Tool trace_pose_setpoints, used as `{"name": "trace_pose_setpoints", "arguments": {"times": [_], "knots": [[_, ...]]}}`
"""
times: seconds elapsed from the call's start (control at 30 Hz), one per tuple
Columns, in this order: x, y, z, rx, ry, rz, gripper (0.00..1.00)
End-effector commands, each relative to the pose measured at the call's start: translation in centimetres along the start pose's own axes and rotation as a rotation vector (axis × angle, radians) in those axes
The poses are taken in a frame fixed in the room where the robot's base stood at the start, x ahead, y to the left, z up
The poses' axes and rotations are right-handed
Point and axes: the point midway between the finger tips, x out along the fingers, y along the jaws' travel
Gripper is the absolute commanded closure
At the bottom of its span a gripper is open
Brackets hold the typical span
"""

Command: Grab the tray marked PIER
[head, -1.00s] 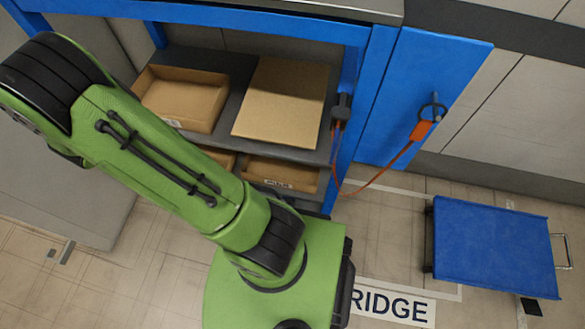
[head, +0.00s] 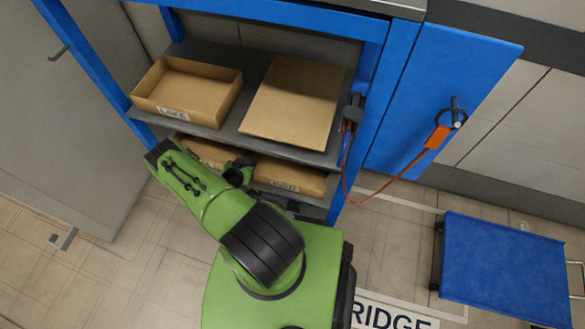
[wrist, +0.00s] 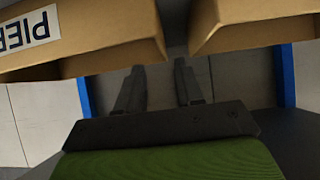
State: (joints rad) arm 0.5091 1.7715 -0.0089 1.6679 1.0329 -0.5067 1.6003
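The tray marked PIER (wrist: 100,55) is a brown cardboard tray at the upper left of the wrist view, its white label partly cut off by the frame edge. It appears to be the lower-shelf left tray (head: 207,152) in the head view, partly hidden by my arm; its label is not readable there. My gripper (wrist: 158,85) is open, with its two dark fingers apart and nothing between them. It is near the gap between the two lower trays, to the right of the PIER label. In the head view my gripper (head: 240,166) is partly hidden by my arm.
A second tray (wrist: 255,30) stands to the right on the lower shelf. The upper shelf (head: 228,130) holds an open tray (head: 190,92) and a flat brown box (head: 293,100). Blue rack posts (head: 363,130) flank the shelves. A blue cart (head: 505,265) stands at right on the floor.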

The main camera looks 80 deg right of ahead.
Motion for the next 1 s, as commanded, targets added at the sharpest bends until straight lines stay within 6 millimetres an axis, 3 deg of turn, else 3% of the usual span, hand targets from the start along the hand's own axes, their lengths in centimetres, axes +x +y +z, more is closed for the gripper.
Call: {"name": "trace_pose_setpoints", "arguments": {"times": [0.03,0.1,0.27,0.5,0.73,0.77,1.0], "knots": [[1.6,0.0,0.3,0.005,0.003,0.001,0.64],[2.8,0.0,0.3,0.002,0.002,0.001,0.64],[4.6,-0.1,0.2,0.001,0.002,0.000,0.64],[8.7,-0.4,0.3,0.001,0.001,0.000,0.64],[8.9,-0.4,0.1,-0.002,-0.001,0.000,0.64],[8.9,-0.4,0.1,-0.002,-0.001,0.000,0.65],[8.9,-0.4,0.1,-0.002,-0.001,0.000,1.00]]}}
